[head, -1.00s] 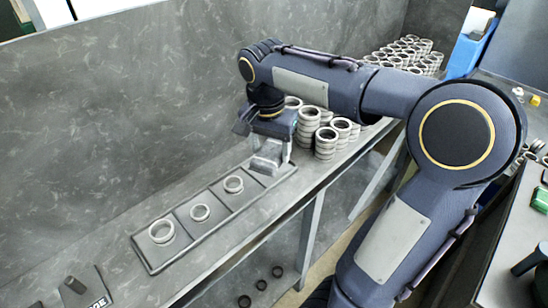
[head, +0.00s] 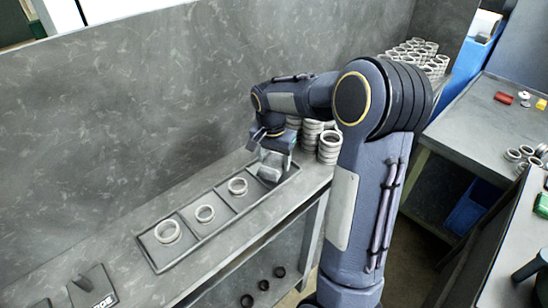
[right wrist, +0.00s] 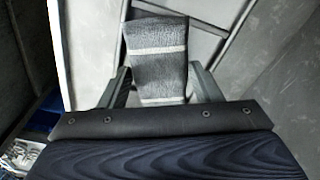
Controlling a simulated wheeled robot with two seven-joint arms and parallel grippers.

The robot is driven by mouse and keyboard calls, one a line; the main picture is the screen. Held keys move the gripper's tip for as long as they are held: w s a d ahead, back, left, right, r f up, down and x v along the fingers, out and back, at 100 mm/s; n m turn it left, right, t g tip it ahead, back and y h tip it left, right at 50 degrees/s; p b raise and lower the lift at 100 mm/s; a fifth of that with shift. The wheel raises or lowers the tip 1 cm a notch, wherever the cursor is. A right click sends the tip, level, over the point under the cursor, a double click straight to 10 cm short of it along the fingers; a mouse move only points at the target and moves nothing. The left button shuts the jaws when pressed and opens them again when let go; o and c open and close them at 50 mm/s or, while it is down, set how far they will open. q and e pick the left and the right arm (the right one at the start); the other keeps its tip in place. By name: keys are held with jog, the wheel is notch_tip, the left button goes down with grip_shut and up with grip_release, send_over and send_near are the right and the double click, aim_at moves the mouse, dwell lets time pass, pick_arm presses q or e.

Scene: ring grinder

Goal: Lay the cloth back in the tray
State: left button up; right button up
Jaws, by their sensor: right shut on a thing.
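My right gripper (head: 272,158) points down over the far right compartment of the dark tray (head: 215,229). It is shut on the grey cloth (head: 269,174), which hangs below the fingers, at or just above that compartment's floor; I cannot tell if it touches. In the right wrist view the cloth (right wrist: 157,62) is grey with pale stripes and sits between the two fingers (right wrist: 162,85). My left gripper is out of view.
Stacks of rings (head: 329,147) stand just right of the tray's far end, close to my right arm. A wall (head: 130,110) runs behind the bench. A dark stand (head: 93,288) is at the lower left. Another table (head: 470,120) is at the right.

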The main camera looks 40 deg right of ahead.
aim_at(272, 163)
jog(key=shift+f+b, duration=0.4)
jog(key=shift+f, duration=0.25)
jog(key=o, duration=0.9)
jog(key=shift+o, duration=0.2)
jog(key=shift+r, duration=0.1)
notch_tip(272, 163, up, 12)
jog(key=s+a+f+n+t+y, duration=0.2)
jog(key=s+a+n, duration=0.3)
jog(key=s+a, duration=0.3)
jog(key=s+a+f+n+t+y, duration=0.2)
jog(key=s+a+n, duration=0.4)
jog(key=s+a, duration=0.3)
jog(key=s+f+t+p, duration=0.1)
jog(key=s, duration=0.3)
jog(key=shift+s+y, duration=0.3)
jog(key=shift+a, duration=0.1)
